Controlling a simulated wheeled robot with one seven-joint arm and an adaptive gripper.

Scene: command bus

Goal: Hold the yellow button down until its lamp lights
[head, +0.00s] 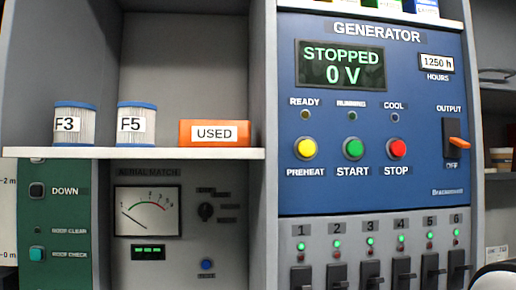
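The yellow button (306,148) sits on the blue generator panel (420,185), above the label PREHEAT. It is the left one of three buttons in a row. Above it a small lamp (305,115) under the label READY looks dull, not brightly lit. The panel display (340,65) reads STOPPED and 0 V in green. Nothing touches the yellow button. My gripper is not in view.
A green START button (353,149) and a red STOP button (397,148) sit right of the yellow one. An orange OUTPUT switch (457,142) is at the panel's right. Black breakers (370,275) line up below. A shelf (190,153) with filters projects at left.

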